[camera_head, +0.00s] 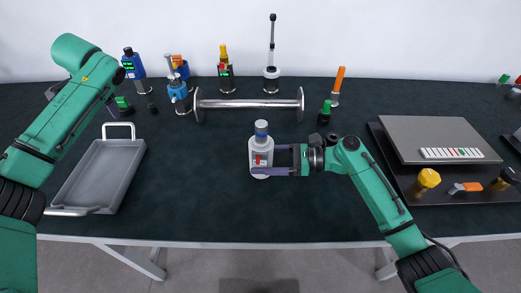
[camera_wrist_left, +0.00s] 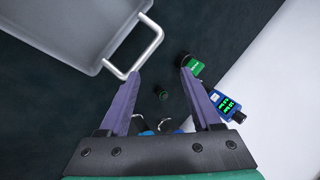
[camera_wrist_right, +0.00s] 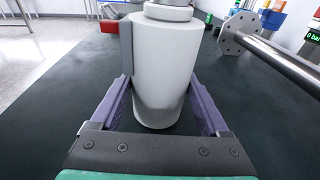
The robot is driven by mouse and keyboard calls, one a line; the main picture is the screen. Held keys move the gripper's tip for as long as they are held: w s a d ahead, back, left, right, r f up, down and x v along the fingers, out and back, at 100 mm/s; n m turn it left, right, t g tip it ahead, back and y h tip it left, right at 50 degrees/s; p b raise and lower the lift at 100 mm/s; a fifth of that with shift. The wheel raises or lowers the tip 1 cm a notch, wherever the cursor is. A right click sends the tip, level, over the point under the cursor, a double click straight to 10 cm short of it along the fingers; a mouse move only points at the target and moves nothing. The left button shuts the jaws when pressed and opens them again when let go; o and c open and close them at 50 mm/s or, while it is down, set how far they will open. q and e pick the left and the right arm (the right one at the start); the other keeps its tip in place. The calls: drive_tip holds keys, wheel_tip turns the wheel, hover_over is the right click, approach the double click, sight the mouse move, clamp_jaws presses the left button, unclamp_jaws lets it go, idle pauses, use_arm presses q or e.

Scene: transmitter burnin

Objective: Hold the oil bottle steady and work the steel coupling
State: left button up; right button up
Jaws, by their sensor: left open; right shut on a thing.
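The white oil bottle (camera_head: 261,150) with a blue cap stands upright mid-table. My right gripper (camera_head: 268,160) is shut around its body from the right; the right wrist view shows the bottle (camera_wrist_right: 165,70) between the fingers, its top cut off. I cannot tell for certain which thing is the steel coupling; a steel bar with flanged ends (camera_head: 248,103) lies behind the bottle. My left gripper (camera_head: 108,98) is open and empty at the left, above the table near the tray handle. In the left wrist view its fingers (camera_wrist_left: 158,78) are spread.
A grey tray (camera_head: 68,185) with handles lies at the left. Blue gauges (camera_head: 132,66) and other instruments line the back edge. At the right, a grey panel (camera_head: 435,140) lies on a dark tray with a yellow-capped part (camera_head: 428,178). The table between left tray and bottle is clear.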

use_arm(q)
drive_tip(key=w+d+m+h, duration=0.1)
drive_tip(key=d+m+h, duration=0.15)
drive_tip(key=d, duration=0.85)
wheel_tip(320, 180, up, 8)
drive_tip(key=m+g+h, duration=0.5)
drive_tip(key=m+h, duration=0.1)
drive_tip(key=m, duration=0.2)
hover_over(259, 123)
drive_tip(key=a, duration=0.2)
drive_tip(key=x, duration=0.7)
drive_tip(key=shift+f, duration=0.45)
clamp_jaws()
